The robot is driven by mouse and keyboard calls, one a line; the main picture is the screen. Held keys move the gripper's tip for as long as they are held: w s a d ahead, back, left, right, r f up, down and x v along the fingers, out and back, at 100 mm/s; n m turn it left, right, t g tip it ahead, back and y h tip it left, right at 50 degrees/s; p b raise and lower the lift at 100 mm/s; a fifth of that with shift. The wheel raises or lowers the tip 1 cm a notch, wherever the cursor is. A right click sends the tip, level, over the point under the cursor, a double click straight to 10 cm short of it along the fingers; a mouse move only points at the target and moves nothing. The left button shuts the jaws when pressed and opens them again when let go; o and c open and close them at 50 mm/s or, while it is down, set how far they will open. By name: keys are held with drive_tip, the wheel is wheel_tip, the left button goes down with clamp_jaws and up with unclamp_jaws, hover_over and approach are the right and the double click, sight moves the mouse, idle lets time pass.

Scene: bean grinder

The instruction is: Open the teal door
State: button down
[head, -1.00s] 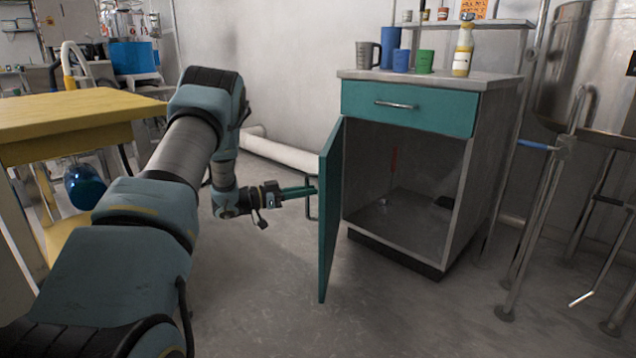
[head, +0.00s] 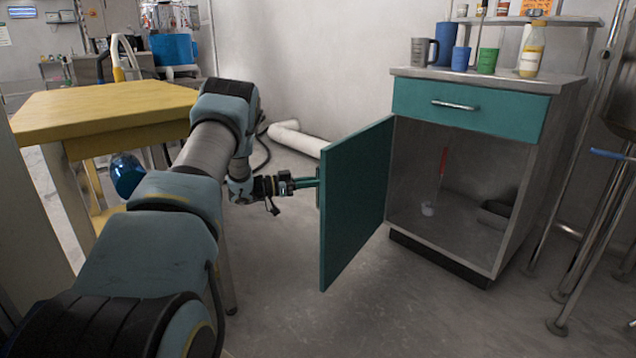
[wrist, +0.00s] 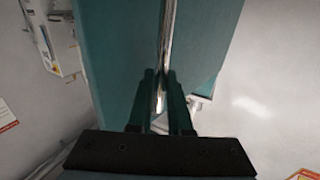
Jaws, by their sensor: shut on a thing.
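The teal door (head: 358,200) of the low cabinet stands wide open, swung out to the left of the cabinet (head: 455,190). My gripper (head: 314,182) reaches in from the left to the outer face of the door. In the wrist view my gripper (wrist: 161,95) has its two teal fingers on either side of the metal door handle (wrist: 167,45), shut on it. The teal door also fills much of the wrist view (wrist: 120,50). In the head view the handle is mostly hidden behind the fingers and the door edge.
A teal drawer (head: 470,107) above the opening is closed. Inside the cabinet are a red-handled brush (head: 442,163) and a dark object (head: 496,213). Cups and a bottle (head: 531,50) stand on top. A yellow table (head: 100,108) is at left. The floor before the cabinet is clear.

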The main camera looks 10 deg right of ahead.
drive_tip(key=c, duration=0.8)
unclamp_jaws()
drive_tip(key=shift+c, duration=0.2)
drive_tip(key=shift+r, duration=0.1)
